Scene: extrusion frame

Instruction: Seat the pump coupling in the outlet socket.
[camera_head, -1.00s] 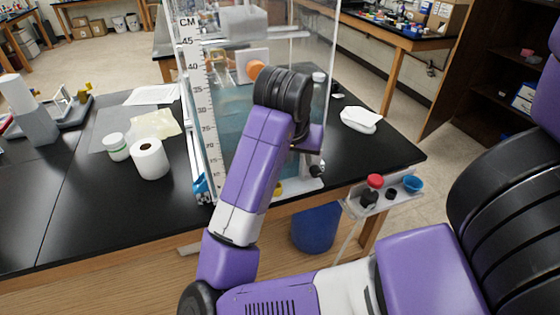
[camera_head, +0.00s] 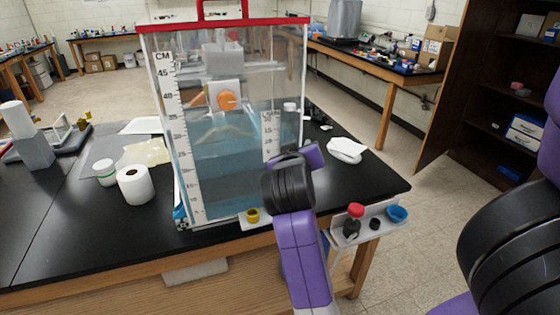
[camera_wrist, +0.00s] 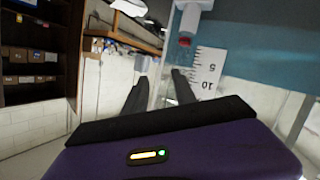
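A tall clear tank (camera_head: 222,120) of bluish water with a CM scale stands on the black bench. A yellow ring-shaped fitting (camera_head: 252,215) sits on a small pale ledge at its front foot; it may be the outlet socket. A pale side tray (camera_head: 368,222) at the bench's right edge holds a dark part with a red top (camera_head: 353,220), a small black piece (camera_head: 375,224) and a blue cup (camera_head: 397,214). I cannot tell which is the pump coupling. My gripper (camera_wrist: 160,76) is open, with nothing seen between its dark fingers. My arm hides the fingers in the head view.
A white paper roll (camera_head: 135,185) and a white jar (camera_head: 105,172) stand left of the tank. A white crumpled item (camera_head: 346,149) lies on the bench to its right. The floor right of the bench is clear, up to a dark shelf cabinet (camera_head: 500,90).

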